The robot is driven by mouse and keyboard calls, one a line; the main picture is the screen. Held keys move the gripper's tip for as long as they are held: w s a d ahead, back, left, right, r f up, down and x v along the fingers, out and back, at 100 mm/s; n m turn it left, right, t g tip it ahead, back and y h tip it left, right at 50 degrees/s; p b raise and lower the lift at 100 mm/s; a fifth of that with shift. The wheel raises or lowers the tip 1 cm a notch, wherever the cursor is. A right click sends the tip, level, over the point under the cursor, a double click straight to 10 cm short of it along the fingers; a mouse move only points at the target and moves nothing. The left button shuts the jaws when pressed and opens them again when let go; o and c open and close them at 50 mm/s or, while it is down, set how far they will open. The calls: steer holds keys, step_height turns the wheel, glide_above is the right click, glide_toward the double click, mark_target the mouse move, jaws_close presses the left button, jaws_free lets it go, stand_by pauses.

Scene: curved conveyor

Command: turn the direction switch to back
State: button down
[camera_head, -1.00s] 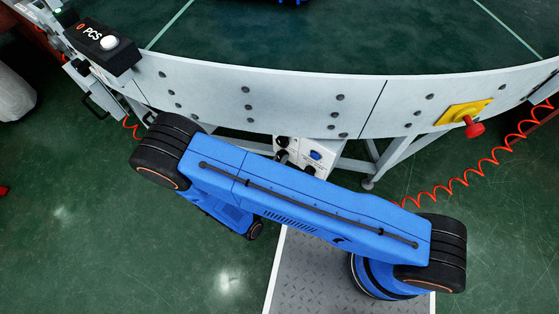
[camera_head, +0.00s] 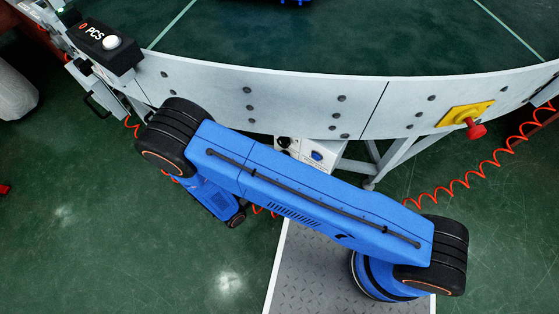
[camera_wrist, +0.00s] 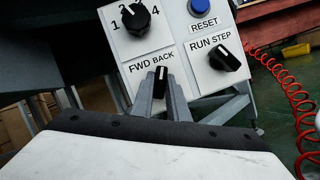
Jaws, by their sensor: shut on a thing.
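The direction switch (camera_wrist: 160,83) is a black knob below the FWD and BACK labels, in the middle of the wrist view. My gripper (camera_wrist: 161,95) has its two grey fingers on either side of this knob, shut on it. The knob stands nearly upright in the picture, its pointer between the two labels; I cannot tell its exact setting. Its lower part is hidden by the fingers. In the head view, only part of the white control panel (camera_head: 325,148) shows past my arm, and the gripper and the switch are hidden.
A numbered black dial (camera_wrist: 136,18), a blue RESET button (camera_wrist: 200,7) and a RUN STEP knob (camera_wrist: 224,57) surround the switch. The curved conveyor (camera_head: 290,92) is behind. A red emergency button (camera_head: 475,129) and an orange coiled cable (camera_head: 450,186) are at right.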

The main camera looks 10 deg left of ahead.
steer(key=shift+m, duration=0.4)
steer(key=c, duration=1.7)
jaws_free()
steer(key=shift+s+a, duration=0.1)
steer(key=v, duration=1.7)
steer(key=shift+s, duration=0.1)
steer(key=shift+a, duration=0.1)
